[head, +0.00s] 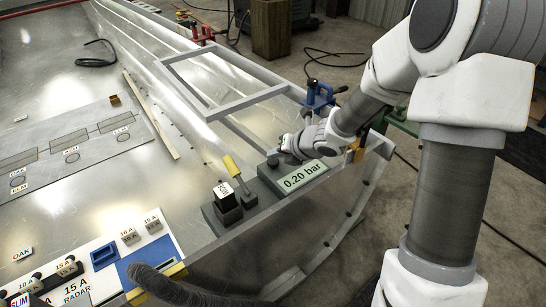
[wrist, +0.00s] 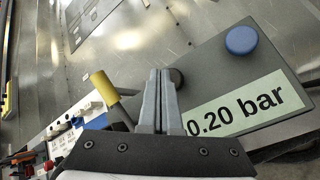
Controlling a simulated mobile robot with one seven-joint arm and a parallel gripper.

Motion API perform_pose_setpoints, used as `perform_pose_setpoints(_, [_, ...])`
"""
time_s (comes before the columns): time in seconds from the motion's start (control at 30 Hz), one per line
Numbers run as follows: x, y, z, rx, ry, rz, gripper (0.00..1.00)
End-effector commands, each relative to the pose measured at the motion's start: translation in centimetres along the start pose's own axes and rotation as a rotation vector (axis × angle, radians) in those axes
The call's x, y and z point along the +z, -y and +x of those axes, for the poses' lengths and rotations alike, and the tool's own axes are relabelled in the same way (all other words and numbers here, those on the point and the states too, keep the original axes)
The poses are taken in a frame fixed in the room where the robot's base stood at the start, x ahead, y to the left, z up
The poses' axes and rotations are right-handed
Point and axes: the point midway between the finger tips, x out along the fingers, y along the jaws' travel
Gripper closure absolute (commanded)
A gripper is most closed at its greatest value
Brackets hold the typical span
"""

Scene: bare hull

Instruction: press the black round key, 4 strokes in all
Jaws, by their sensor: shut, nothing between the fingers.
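The black round key (head: 273,161) stands on the dark grey gauge box, left of its display reading 0.20 bar (head: 304,174). In the wrist view the black key (wrist: 178,76) shows only partly, behind and just right of my fingertips. My gripper (wrist: 161,74) is shut and empty, its fingers reaching toward the key. Whether they touch it I cannot tell. In the head view my gripper (head: 284,148) is over the box, close to the key. The display (wrist: 234,115) also reads 0.20 bar in the wrist view.
A blue round key (wrist: 241,41) sits on the same box, farther right. A yellow-handled lever (head: 233,168) stands left of the box, beside a dark block with a white label (head: 223,190). A blue clamp (head: 318,95) is behind my wrist. The metal hull floor at left is mostly open.

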Motion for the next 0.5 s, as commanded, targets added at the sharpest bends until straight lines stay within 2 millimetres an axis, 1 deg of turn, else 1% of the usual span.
perform_pose_setpoints(0.03, [0.25,-0.25,-0.33,0.000,0.000,0.000,1.00])
perform_pose_setpoints(0.37, [0.27,-0.26,-0.31,0.001,0.001,0.000,1.00])
perform_pose_setpoints(0.5, [0.57,-0.55,-0.71,0.001,0.001,0.000,1.00])
